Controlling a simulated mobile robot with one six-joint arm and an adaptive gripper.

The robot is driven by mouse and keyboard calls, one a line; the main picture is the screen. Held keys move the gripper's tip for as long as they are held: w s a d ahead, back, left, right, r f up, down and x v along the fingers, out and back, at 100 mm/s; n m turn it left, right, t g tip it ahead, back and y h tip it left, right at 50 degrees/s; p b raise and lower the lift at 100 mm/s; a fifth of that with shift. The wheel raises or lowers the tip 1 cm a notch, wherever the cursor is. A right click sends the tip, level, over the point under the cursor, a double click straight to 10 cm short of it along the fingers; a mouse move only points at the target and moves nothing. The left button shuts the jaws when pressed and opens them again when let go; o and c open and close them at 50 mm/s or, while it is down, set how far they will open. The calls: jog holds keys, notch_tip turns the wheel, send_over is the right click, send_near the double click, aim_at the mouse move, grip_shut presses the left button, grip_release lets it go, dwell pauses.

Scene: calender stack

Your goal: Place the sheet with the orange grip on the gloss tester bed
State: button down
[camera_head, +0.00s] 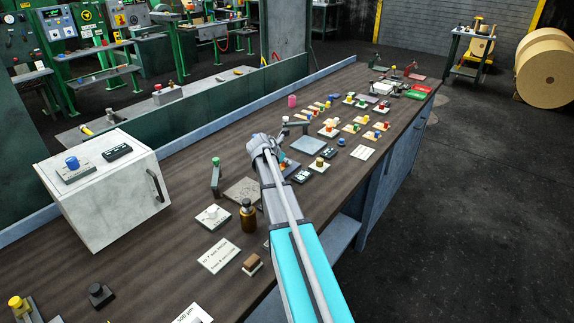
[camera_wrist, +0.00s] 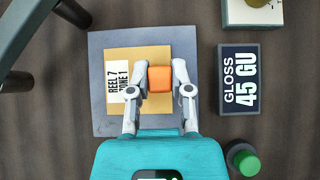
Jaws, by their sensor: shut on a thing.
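My gripper (camera_wrist: 160,78) is shut on the orange grip (camera_wrist: 160,79) of a tan sheet (camera_wrist: 150,53). The sheet has a white label (camera_wrist: 117,82) reading "REEL 7 ZONE 1". In the wrist view the sheet lies within the outline of the blue-grey square bed (camera_wrist: 120,37); I cannot tell whether it touches it. A dark "GLOSS 45 GU" block (camera_wrist: 239,80) is just right of the bed.
A green-capped object (camera_wrist: 244,160) and a knobbed block (camera_wrist: 252,12) flank the gloss block. A brown bottle (camera_head: 248,216) and a white cabinet (camera_head: 105,195) stand on the bench. Several small knobbed sheets lie farther along.

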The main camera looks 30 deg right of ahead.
jog(key=shift+f, duration=0.25)
jog(key=c, duration=0.5)
grip_release()
jog(key=shift+c, duration=0.2)
jog(key=shift+r, duration=0.25)
jog(key=shift+s+a+r+p, duration=0.15)
jog(key=shift+a+r+p, duration=0.2)
jog(key=shift+p, duration=0.1)
jog(key=p+v, duration=0.7)
jog(key=v, duration=0.4)
jog(key=shift+p, duration=0.35)
